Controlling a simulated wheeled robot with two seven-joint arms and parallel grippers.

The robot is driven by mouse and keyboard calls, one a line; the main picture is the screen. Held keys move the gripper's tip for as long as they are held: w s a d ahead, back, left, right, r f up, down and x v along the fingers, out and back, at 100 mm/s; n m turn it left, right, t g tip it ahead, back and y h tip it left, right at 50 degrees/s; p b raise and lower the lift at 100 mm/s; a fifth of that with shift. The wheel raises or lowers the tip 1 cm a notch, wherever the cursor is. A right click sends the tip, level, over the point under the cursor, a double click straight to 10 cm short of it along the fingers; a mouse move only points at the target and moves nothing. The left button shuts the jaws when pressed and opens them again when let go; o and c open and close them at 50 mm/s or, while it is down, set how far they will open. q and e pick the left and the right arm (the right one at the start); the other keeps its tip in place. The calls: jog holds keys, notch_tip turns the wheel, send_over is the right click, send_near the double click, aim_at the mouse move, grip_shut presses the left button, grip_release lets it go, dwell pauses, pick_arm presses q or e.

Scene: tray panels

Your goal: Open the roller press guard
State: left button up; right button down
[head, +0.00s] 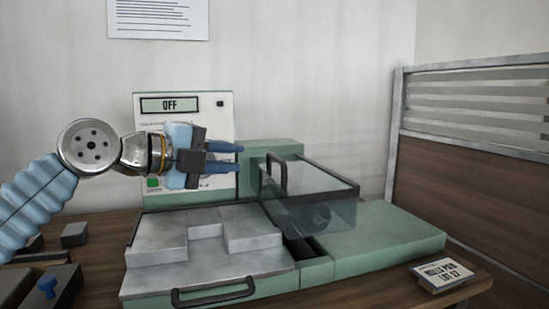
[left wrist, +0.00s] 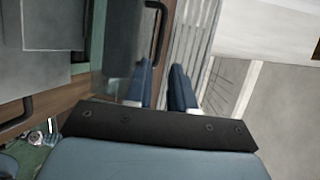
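The roller press guard (head: 318,196) is a clear box-shaped cover with a dark-edged top, sitting closed over the green press; a round roller shows dimly through it. Its black upright handle (head: 277,172) stands at the guard's left end. My left gripper (head: 240,158) comes in from the left and points right at the handle, with its blue fingers apart and nothing between them. A short gap shows between fingertips and handle. In the left wrist view the fingers (left wrist: 163,88) are also apart, with a dark handle (left wrist: 161,32) beyond them. My right gripper is not in view.
A control panel reading OFF (head: 168,104) stands behind my left gripper. A grey stepped tray (head: 205,270) with a black front handle (head: 213,292) lies below it. A label block (head: 441,275) sits at right, before a partition (head: 475,180). Dark blocks lie at lower left.

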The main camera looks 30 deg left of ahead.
aim_at(275, 160)
pick_arm(q)
jog(key=p+x, duration=0.1)
jog(key=x, duration=1)
jog(key=shift+w+d, duration=0.1)
jog(key=shift+w, duration=0.15)
grip_shut()
